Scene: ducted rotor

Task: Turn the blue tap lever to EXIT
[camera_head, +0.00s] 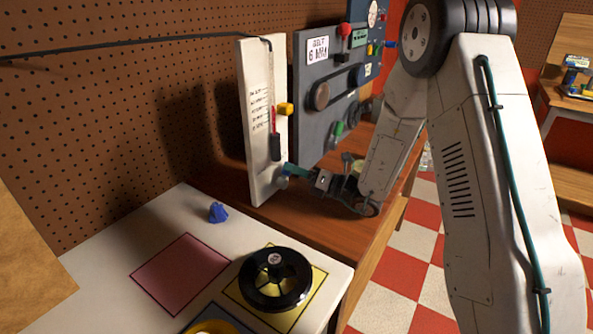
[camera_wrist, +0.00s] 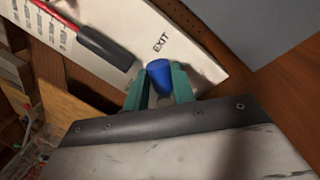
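The blue tap lever (camera_wrist: 159,75) shows in the wrist view between the two teal fingers of my gripper (camera_wrist: 160,88). The fingers look closed against its sides; any thin gap is too small to see. The word EXIT (camera_wrist: 161,42) is printed on the white panel (camera_wrist: 205,68) just beyond the lever. In the head view my gripper (camera_head: 290,174) is at the lower right edge of the upright white panel (camera_head: 256,165). A grey round part (camera_head: 281,182) shows there, and the blue lever itself cannot be made out.
A dark panel (camera_head: 309,105) with knobs stands close behind the white panel. A black rotor (camera_head: 275,279) and a blue piece (camera_head: 217,212) sit on the white table.

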